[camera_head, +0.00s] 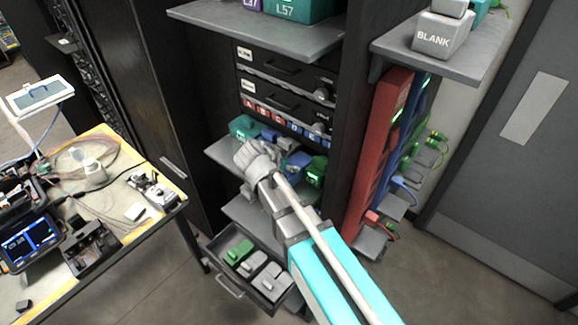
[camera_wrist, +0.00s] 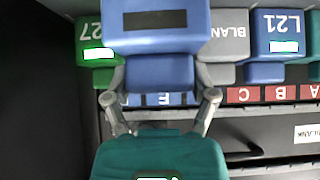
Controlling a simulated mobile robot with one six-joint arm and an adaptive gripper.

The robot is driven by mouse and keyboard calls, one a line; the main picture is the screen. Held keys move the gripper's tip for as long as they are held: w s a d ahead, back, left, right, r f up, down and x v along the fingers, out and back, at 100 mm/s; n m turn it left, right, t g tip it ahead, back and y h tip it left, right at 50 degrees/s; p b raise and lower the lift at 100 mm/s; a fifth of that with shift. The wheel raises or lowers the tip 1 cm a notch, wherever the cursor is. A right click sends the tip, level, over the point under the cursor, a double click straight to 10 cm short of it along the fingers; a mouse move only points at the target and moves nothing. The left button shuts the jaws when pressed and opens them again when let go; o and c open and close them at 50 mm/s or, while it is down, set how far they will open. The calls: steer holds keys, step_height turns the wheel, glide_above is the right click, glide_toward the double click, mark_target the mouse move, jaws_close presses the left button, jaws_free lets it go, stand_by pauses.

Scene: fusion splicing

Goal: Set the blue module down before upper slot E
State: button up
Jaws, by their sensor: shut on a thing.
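My gripper (camera_wrist: 160,76) is shut on the blue module (camera_wrist: 150,30), with one finger on each side of its lower part in the wrist view. The module is between a green module (camera_wrist: 97,38) and a grey BLANK module (camera_wrist: 226,38). The label row with the blue E slot (camera_wrist: 164,99) shows just below it in that view. Whether the module touches the shelf is hidden. In the head view my gripper (camera_head: 258,163) is at the middle shelf and partly covers the modules there. A teal body (camera_wrist: 160,155) fills the bottom of the wrist view.
A blue L21 module (camera_wrist: 279,38) stands beside the BLANK one. The middle shelf (camera_head: 224,152) lies below the slot row. An open drawer (camera_head: 225,283) with several modules is underneath. The upper shelf (camera_head: 225,18) overhangs. A cluttered table (camera_head: 165,215) stands at left.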

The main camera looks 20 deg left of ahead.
steer(key=shift+f, duration=0.15)
steer(key=o, duration=1.2)
steer(key=shift+r, duration=0.2)
steer(key=shift+s+a+r+p, duration=0.1)
steer(key=shift+s+r+p, duration=0.15)
steer(key=shift+r+p, duration=0.1)
steer(key=shift+p+v, duration=3.9)
steer(key=shift+v, duration=1.7)
steer(key=shift+s+f, duration=0.1)
